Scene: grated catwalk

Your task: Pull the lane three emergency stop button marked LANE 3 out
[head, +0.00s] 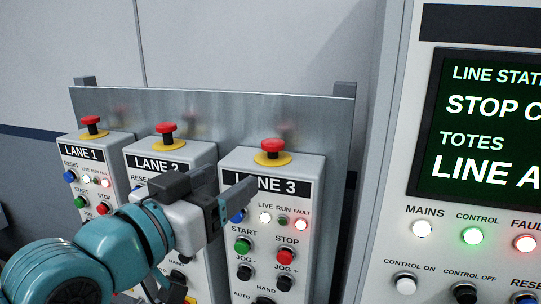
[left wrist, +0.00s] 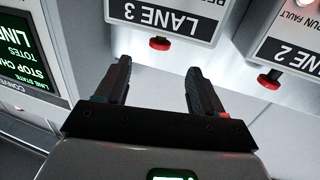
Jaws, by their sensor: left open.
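The LANE 3 emergency stop (head: 272,147) is a red mushroom button on a yellow collar, on top of the grey box labelled LANE 3 (head: 308,187). My left gripper (head: 232,180) is open and empty in front of that box, its finger covering part of the label, lower than the button. In the left wrist view the scene is upside down; the red LANE 3 button (left wrist: 160,43) shows beyond the gap between the open fingers (left wrist: 158,70), apart from them. My right gripper is in neither view.
Similar red stop buttons stand on the LANE 2 box (head: 166,128) and LANE 1 box (head: 90,121). A metal plate (head: 225,105) rises behind the boxes. LANE 3's fault lamp (head: 301,225) glows red.

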